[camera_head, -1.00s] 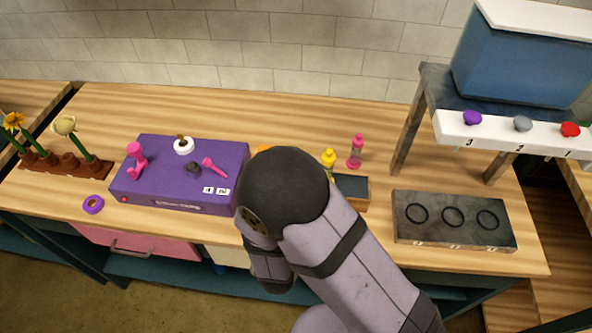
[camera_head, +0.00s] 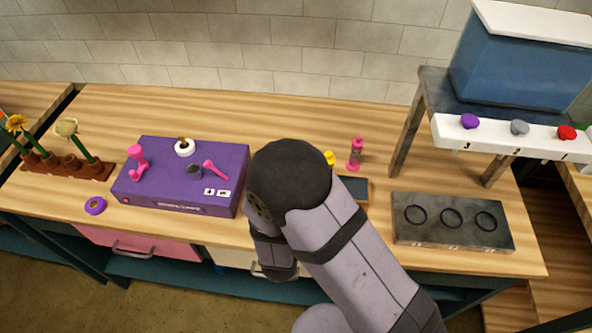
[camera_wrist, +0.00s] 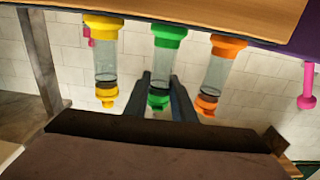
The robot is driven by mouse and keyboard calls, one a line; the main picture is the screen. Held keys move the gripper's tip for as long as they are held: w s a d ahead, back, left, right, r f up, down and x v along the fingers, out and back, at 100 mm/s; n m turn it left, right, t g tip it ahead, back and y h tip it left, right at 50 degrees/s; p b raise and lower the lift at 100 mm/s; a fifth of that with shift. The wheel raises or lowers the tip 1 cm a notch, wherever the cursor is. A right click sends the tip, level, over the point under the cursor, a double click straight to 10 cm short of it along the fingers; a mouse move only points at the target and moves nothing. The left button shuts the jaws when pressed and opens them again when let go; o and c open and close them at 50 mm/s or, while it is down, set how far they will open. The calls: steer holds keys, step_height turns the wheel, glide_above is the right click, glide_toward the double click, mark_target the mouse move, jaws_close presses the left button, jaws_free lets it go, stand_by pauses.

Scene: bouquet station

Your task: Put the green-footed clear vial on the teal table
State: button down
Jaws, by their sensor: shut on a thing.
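The green-footed clear vial (camera_wrist: 163,62) shows in the wrist view with green at both ends and a clear middle. My gripper (camera_wrist: 164,95) is shut on it, with a dark finger on either side of its green end. In the head view my arm hides the gripper and this vial. The vial is level with its neighbours, and I cannot tell whether it is lifted. The bench (camera_head: 330,110) has a pale wooden top and a teal frame; I see no other clearly teal table.
A yellow-ended vial (camera_wrist: 105,62) and an orange-ended vial (camera_wrist: 218,72) stand close on either side. A pink bottle (camera_head: 355,153) stands behind the small dark-topped tray (camera_head: 354,188). A purple machine (camera_head: 180,190) is left, a grey three-ring block (camera_head: 452,222) right. The bench's back is clear.

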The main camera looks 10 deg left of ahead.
steer(key=shift+r, duration=0.15)
steer(key=shift+r+b, duration=0.5)
steer(key=shift+r, duration=4.45)
steer(key=w+a+r+n+g+y+b, duration=0.4)
steer(key=w+a+n+g+y+b, duration=0.25)
steer(key=w+a+n+y, duration=0.55)
steer(key=w+d+f+g+y, duration=0.1)
steer(key=w+f+g+y, duration=0.1)
steer(key=f, duration=0.6)
steer(key=w+d+f+n+g+y, duration=0.1)
steer(key=w+f+g+y, duration=0.1)
steer(key=f, duration=0.7)
steer(key=shift+d+f+n+g+y, duration=0.2)
steer(key=shift+d+n+g+y, duration=0.1)
steer(key=shift+g, duration=0.05)
